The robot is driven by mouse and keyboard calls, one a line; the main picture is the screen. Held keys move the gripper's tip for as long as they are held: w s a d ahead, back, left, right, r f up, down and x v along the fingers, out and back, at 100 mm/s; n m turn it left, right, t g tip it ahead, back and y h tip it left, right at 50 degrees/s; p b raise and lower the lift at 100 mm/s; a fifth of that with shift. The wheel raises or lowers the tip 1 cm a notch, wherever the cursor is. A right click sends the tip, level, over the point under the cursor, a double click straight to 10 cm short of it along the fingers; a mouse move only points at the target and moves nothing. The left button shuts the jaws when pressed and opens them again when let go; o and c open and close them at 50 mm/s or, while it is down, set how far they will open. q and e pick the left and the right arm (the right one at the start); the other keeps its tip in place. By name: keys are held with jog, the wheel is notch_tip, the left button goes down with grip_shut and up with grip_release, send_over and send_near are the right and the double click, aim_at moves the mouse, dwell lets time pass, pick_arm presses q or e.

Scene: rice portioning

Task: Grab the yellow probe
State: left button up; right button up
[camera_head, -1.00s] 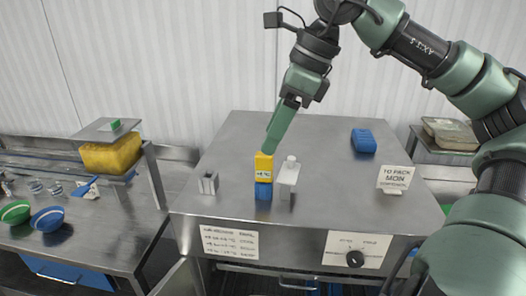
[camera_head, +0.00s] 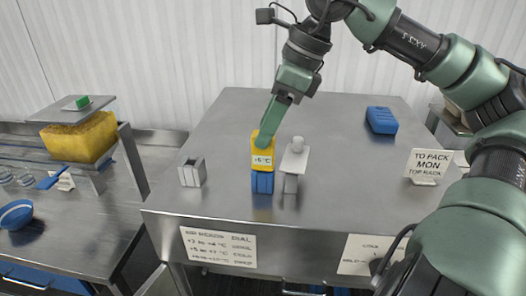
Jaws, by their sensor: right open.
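The yellow probe (camera_head: 263,149) stands upright on the steel counter, with a blue lower part (camera_head: 262,182) and a small display on its front. My right gripper (camera_head: 268,132) reaches down from above, its fingertips at the top of the probe. The jaws are open; whether the fingers touch the probe cannot be told, as they overlap its top edge. My left gripper is not in the view.
A white-topped block (camera_head: 294,160) stands close to the probe's right. A small metal holder (camera_head: 192,172) is to the left, a blue box (camera_head: 381,120) at the back right. A white sign (camera_head: 428,163) stands at right. The counter (camera_head: 225,125) is mostly clear behind.

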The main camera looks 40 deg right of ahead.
aim_at(258, 151)
jog(key=p+x, duration=0.2)
jog(key=x, duration=0.3)
jog(key=shift+s+a+f+p, duration=0.15)
jog(key=shift+s+a+p, duration=0.1)
jog(key=shift+s+p, duration=0.15)
jog(key=shift+w+f, duration=0.2)
jog(key=shift+f, duration=0.2)
jog(key=shift+r, duration=0.1)
grip_shut()
